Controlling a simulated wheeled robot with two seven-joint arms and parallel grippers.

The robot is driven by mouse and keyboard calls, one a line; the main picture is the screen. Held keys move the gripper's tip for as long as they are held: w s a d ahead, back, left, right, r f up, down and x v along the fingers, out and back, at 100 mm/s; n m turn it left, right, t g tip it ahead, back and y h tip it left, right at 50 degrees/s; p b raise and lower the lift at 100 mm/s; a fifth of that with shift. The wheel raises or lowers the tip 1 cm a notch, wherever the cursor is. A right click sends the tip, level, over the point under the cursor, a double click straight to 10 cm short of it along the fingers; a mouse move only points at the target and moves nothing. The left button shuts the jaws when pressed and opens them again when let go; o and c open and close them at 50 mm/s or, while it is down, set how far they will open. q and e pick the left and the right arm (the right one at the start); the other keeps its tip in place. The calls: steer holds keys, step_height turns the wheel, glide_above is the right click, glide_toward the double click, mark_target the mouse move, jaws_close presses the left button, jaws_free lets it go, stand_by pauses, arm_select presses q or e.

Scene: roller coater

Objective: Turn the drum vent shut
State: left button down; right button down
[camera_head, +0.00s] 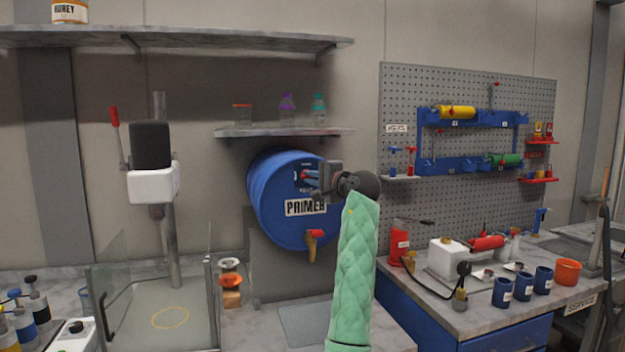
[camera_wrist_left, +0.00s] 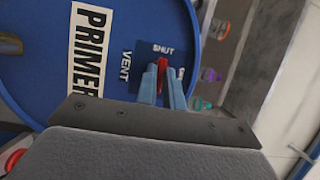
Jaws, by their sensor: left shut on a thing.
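The blue drum (camera_head: 268,208) with a PRIMER label lies on its side on a stand, its round face toward me. My left gripper (camera_head: 311,178) is at the upper part of that face. In the left wrist view its two blue fingers are shut on the small red vent handle (camera_wrist_left: 162,68), one on each side. The handle lies just below the SHUT marking (camera_wrist_left: 162,48), with VENT (camera_wrist_left: 125,66) to its left. The fingers hide part of the handle, so its exact angle is hard to tell. My right gripper is not in view.
A red and yellow tap (camera_head: 312,243) sticks out low on the drum face. A small shelf (camera_head: 285,132) with jars is just above the drum. A glass-sided stand (camera_head: 150,290) is at left; a cluttered bench (camera_head: 470,315) is at right.

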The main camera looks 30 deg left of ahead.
arm_select(q)
steer(key=shift+f, duration=0.15)
steer(key=c, duration=1.5)
jaws_free()
